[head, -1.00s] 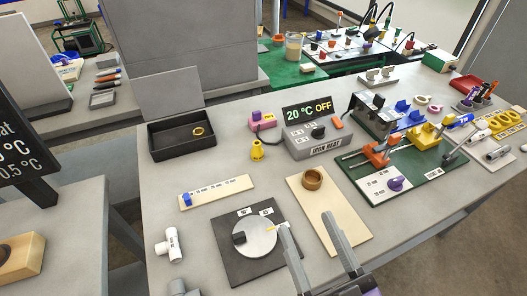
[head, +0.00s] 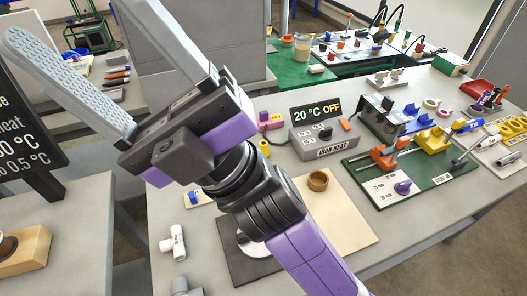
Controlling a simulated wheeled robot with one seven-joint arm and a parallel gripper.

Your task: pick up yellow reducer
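The yellow reducer (head: 264,147) stands on the grey table beside the pink block, left of the iron heat control box. In the head view only part of it shows, at the edge of my arm, which covers the rest. My gripper (head: 78,25) is raised in front of the camera, its two grey fingers spread wide and pointing to the upper left. Nothing is between the fingers. The gripper is apart from the reducer in the picture.
The control box (head: 324,141) reads 20 °C OFF. A green board (head: 440,182) with an orange and yellow clamp rig stands to the right. A tan board (head: 350,215) carries a brown ring (head: 318,181). A white tee fitting (head: 176,243) lies at the front left.

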